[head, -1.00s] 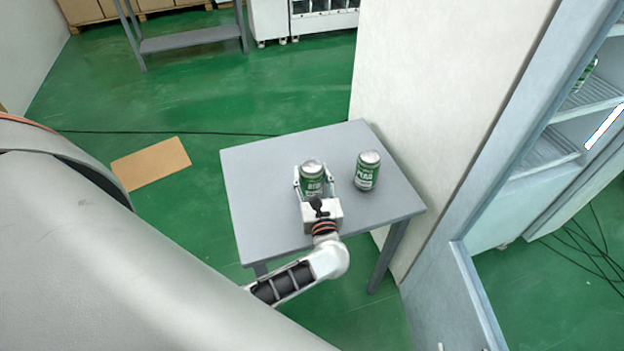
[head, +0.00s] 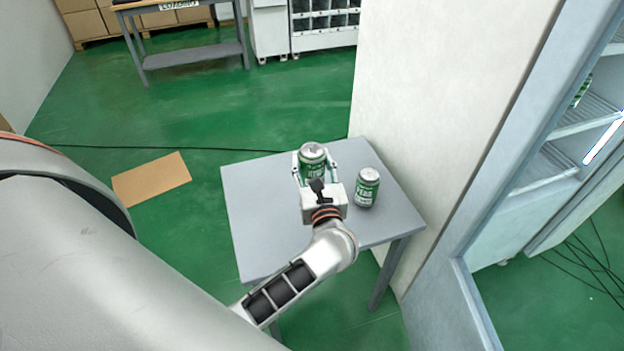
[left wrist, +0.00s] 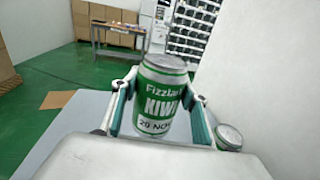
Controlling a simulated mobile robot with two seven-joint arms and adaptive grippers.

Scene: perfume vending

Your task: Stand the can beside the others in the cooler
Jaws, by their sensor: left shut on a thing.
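My left gripper (head: 314,172) is shut on a green and silver can (head: 312,157) over the small grey table. In the left wrist view the can (left wrist: 163,95) sits upright, slightly tilted in the picture, between the fingers, its label reading "KIWI". A second green can (head: 367,187) stands on the table to the right of the gripper; its top (left wrist: 229,137) shows in the left wrist view. The cooler (head: 570,130) is at the right, with wire shelves and part of a green can (head: 582,90) on an upper shelf. My right gripper is not in view.
The grey table (head: 262,222) stands against a white wall panel (head: 440,100). The cooler's frame edge (head: 470,290) stands right of the table. A cardboard sheet (head: 152,181) and a cable lie on the green floor. A workbench (head: 185,55) is at the back.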

